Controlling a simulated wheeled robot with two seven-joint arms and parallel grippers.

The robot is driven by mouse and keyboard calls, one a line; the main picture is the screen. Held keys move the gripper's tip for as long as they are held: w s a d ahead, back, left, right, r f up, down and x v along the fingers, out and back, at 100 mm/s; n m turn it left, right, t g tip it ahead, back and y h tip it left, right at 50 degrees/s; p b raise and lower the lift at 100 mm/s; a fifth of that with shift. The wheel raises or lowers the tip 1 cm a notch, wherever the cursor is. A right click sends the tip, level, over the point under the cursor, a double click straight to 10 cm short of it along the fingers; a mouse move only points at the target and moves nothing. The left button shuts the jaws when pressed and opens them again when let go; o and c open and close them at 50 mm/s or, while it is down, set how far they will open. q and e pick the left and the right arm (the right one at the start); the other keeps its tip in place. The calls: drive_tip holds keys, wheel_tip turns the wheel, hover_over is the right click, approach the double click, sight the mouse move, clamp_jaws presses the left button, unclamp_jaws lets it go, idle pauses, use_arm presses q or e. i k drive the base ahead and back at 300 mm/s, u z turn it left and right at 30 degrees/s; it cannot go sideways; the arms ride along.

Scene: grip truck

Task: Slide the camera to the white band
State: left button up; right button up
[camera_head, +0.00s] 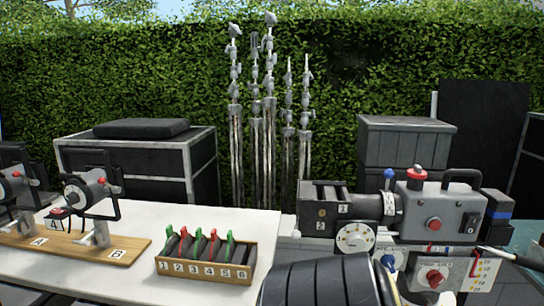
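The grey film camera (440,208) sits at the right on a pale mount (415,262). It has a black top handle, a red side button and a black box on its front end. A strip with small coloured marks (432,249) runs just under the camera body; which mark is the white band is too small to tell. A white marked ring (390,206) sits around the lens. Neither of my grippers shows clearly. A large dark ribbed cylinder in the foreground hides the lower left of the mount.
A white table (215,222) at the left holds a wooden board (75,247) with lamps and a numbered wooden rack (205,270) of coloured clips. Metal stands (270,120), black cases (140,160) and a hedge are behind. A thin dark rod (508,254) extends at the right.

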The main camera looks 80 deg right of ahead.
sight(346, 213)
drive_tip(key=u, duration=0.4)
drive_tip(key=k, duration=0.8)
drive_tip(key=z, duration=1.2)
